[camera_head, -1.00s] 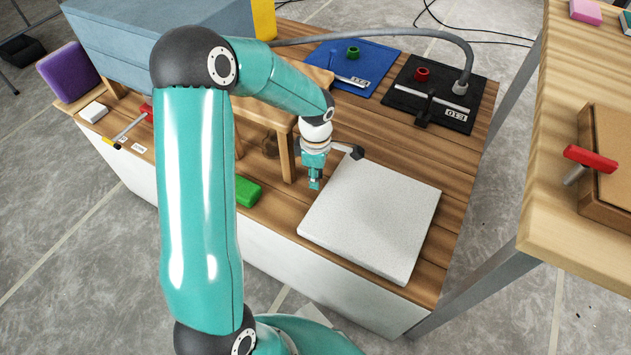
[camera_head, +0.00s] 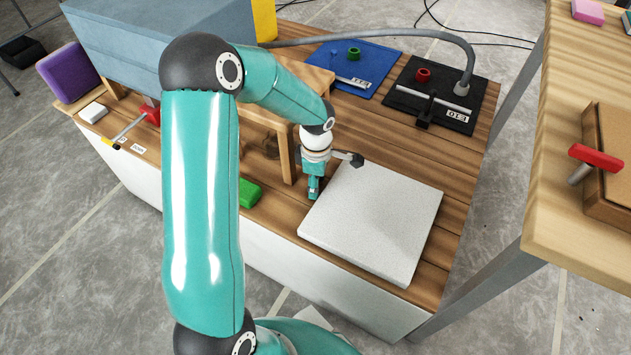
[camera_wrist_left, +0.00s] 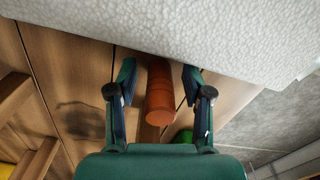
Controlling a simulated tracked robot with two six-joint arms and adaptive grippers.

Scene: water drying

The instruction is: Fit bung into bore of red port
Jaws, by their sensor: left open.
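The bung seems to be the orange-brown cylinder (camera_wrist_left: 160,92) in the left wrist view, beside the white slab's edge. My left gripper (camera_wrist_left: 160,78) is open, with one finger on each side of it and gaps showing. In the head view my left gripper (camera_head: 314,190) points down at the slab's left edge and hides the cylinder. The red port (camera_head: 423,75) is a small red ring on the black mat (camera_head: 395,100) at the back right. My right gripper is not in view.
The white slab (camera_head: 375,220) lies on the slatted wooden bench. A green block (camera_head: 249,192) and a wooden stool (camera_head: 288,160) are left of the gripper. A blue mat (camera_head: 375,55) bears a green ring (camera_head: 354,53). A grey hose (camera_head: 430,34) arches over to the black mat.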

